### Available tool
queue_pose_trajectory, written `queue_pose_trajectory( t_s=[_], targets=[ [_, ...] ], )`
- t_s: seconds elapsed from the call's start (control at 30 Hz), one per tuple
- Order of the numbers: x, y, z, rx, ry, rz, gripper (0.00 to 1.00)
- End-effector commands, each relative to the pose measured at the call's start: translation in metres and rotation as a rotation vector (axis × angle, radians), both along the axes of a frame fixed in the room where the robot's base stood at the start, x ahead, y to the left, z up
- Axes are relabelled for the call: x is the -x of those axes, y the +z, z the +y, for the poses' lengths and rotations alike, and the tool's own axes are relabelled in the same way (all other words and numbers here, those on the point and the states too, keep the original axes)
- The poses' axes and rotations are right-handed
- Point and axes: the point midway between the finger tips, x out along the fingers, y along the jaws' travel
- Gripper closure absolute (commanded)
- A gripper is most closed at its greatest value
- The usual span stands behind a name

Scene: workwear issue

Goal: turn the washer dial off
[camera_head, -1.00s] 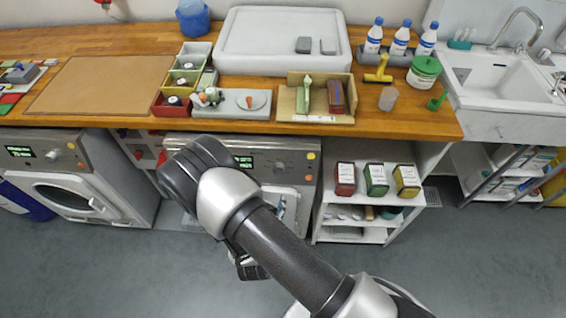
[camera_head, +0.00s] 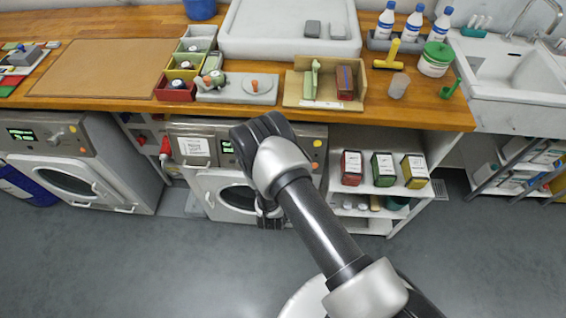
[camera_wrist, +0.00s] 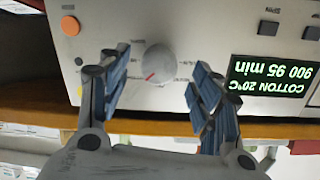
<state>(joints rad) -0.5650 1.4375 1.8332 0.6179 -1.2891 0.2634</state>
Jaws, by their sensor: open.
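The washer (camera_head: 208,178) stands under the wooden counter, partly hidden behind my arm in the head view. In the wrist view its control panel (camera_wrist: 205,20) appears upside down. The round grey dial (camera_wrist: 158,62) has a red mark toward the lower left. The lit display (camera_wrist: 272,82) reads "COTTON 20°C 900 95 min". My gripper (camera_wrist: 157,88) is open, with one finger on either side of the dial in the picture and a visible gap on both sides. Nothing is held. In the head view the dial is hidden by my arm.
A second machine (camera_head: 72,172) with a lit display stands at left. A shelf unit with red (camera_head: 351,167), green (camera_head: 383,170) and yellow (camera_head: 415,171) boxes stands right of my arm. The worktop edge overhangs the washer panel. The floor in front is clear.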

Motion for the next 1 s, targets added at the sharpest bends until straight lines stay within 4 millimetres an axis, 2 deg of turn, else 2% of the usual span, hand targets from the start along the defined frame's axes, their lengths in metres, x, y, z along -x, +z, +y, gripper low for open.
queue_pose_trajectory(
  t_s=[0.1,0.23,0.57,1.0],
  targets=[
    [-0.015,-0.008,-0.002,-0.001,-0.002,-0.001,0.42],
    [-0.024,-0.011,-0.002,-0.002,-0.001,0.001,0.42],
    [-0.027,-0.011,-0.002,0.0,0.0,0.001,0.42],
    [-0.027,-0.011,-0.002,-0.001,0.0,0.001,0.71]
  ],
)
